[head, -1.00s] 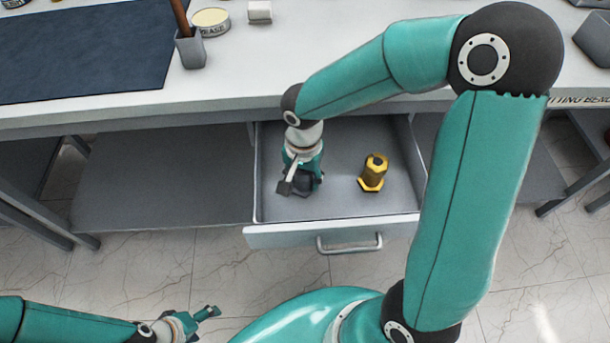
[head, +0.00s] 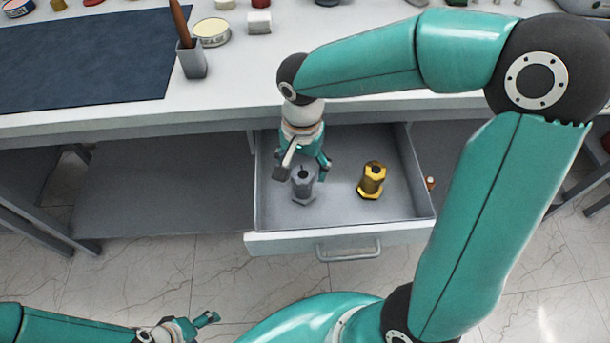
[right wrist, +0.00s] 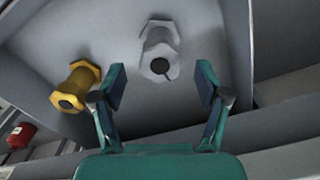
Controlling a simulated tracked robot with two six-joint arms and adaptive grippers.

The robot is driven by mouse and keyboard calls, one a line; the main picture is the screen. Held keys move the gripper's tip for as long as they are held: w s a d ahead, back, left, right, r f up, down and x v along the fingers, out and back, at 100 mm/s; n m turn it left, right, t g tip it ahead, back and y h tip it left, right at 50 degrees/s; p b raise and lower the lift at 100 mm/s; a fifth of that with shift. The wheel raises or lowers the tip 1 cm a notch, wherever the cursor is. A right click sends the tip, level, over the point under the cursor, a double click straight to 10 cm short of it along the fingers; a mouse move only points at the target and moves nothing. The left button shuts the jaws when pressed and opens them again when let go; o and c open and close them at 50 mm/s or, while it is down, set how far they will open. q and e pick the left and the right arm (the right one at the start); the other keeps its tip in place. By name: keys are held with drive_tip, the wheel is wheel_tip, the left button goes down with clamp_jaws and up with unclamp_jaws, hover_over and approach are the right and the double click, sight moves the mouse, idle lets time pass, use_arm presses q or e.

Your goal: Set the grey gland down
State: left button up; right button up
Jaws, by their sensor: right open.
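The grey gland (head: 303,188) stands upright on the drawer floor, left of the yellow gland (head: 372,180). My right gripper (head: 303,168) is open just above and behind the grey gland, with its fingers spread to either side. In the right wrist view the grey gland (right wrist: 159,52) lies beyond the open fingertips (right wrist: 161,85), clear of both. The yellow gland (right wrist: 73,88) shows there to the left. My left gripper (head: 200,325) is low at the bottom edge of the head view, away from the drawer; its jaw opening is unclear.
The open drawer (head: 400,205) has raised walls and a front handle (head: 348,250). The bench top (head: 250,75) is above and behind it, with a pen cup (head: 192,62), a tin (head: 211,32) and a dark mat (head: 85,60). Bare drawer floor surrounds both glands.

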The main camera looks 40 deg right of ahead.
drive_tip(key=shift+r, duration=2.2)
